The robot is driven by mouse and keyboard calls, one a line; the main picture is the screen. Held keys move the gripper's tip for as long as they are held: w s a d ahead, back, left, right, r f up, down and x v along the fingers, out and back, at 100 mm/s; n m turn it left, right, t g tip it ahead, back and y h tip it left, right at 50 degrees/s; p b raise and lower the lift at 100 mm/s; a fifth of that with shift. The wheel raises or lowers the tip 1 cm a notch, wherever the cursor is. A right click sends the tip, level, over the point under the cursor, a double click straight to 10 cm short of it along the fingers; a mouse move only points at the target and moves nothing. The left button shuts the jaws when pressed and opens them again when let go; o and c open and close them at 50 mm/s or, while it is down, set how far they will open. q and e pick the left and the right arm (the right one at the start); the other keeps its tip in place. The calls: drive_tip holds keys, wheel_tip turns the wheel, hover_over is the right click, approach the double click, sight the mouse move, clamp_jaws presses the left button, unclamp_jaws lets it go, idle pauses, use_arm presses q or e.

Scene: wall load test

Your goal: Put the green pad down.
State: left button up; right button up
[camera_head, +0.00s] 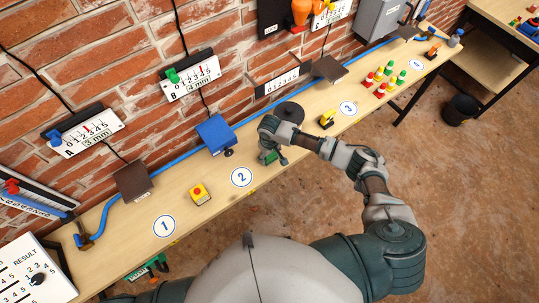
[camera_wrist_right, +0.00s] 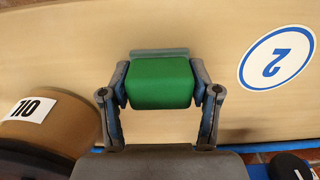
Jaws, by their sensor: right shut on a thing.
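The green pad (camera_wrist_right: 160,83) is a rounded green block held between the two fingers of my right gripper (camera_wrist_right: 160,90) in the right wrist view. In the head view my right gripper (camera_head: 270,158) hangs over the wooden bench, to the right of the round 2 sign; the pad is hard to make out there. The gap between pad and bench top cannot be judged. My left gripper (camera_head: 150,268) shows small at the bench's front edge, lower left; its fingers are too unclear to read.
The bench (camera_head: 217,182) runs along a brick wall. A brown can labelled OIL (camera_wrist_right: 52,122) stands beside my right gripper. Bare wood surrounds the 2 sign (camera_head: 241,177).

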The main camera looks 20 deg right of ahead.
drive_tip(key=o, duration=1.3)
drive_tip(key=shift+d, duration=0.15)
wheel_tip(320, 180, up, 12)
drive_tip(key=shift+b, duration=0.3)
